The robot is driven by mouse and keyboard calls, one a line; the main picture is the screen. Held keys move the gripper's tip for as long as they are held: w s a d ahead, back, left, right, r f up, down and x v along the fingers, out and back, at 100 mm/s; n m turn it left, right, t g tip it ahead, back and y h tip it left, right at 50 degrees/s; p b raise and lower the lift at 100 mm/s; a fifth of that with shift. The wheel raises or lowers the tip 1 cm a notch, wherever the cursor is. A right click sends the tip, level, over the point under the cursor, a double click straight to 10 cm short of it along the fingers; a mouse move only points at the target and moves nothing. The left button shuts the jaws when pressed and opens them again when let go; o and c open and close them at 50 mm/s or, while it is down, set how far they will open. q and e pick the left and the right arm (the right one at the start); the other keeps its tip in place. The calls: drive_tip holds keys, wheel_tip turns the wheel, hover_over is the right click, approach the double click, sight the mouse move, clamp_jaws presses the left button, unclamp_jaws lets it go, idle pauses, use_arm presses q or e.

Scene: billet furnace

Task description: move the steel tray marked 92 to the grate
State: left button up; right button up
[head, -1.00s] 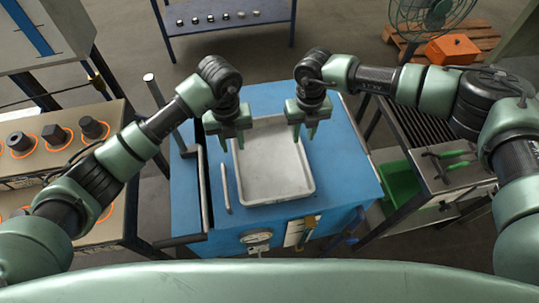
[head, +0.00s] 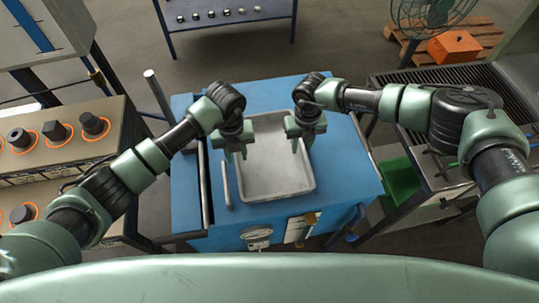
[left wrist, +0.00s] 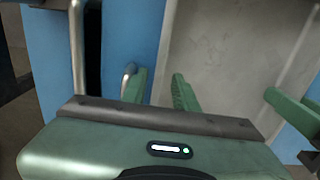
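A shallow grey steel tray (head: 275,172) lies on the blue table (head: 345,165). I cannot make out a number on it. My left gripper (head: 236,152) is at the tray's left side. In the left wrist view its two fingers (left wrist: 160,92) are apart, with the tray's left rim (left wrist: 166,45) between them and no visible grip. My right gripper (head: 302,143) is at the tray's right side; its fingers look apart around the right rim, and they also show at the right of the left wrist view (left wrist: 290,108). The dark slatted grate (head: 455,74) is at the right, partly behind my right arm.
A thin rail (head: 227,185) stands on the table left of the tray. A gauge (head: 257,236) is on its front. A bench with dark fittings (head: 55,130) is at left, a green bin (head: 398,180) at right. A shelf (head: 228,16), fan and orange box (head: 453,46) stand behind.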

use_arm(q)
clamp_jaws()
use_arm(e)
clamp_jaws()
use_arm(q)
drive_tip(key=shift+r, duration=0.1)
use_arm(e)
drive_tip(key=shift+r, duration=0.1)
idle(0.9)
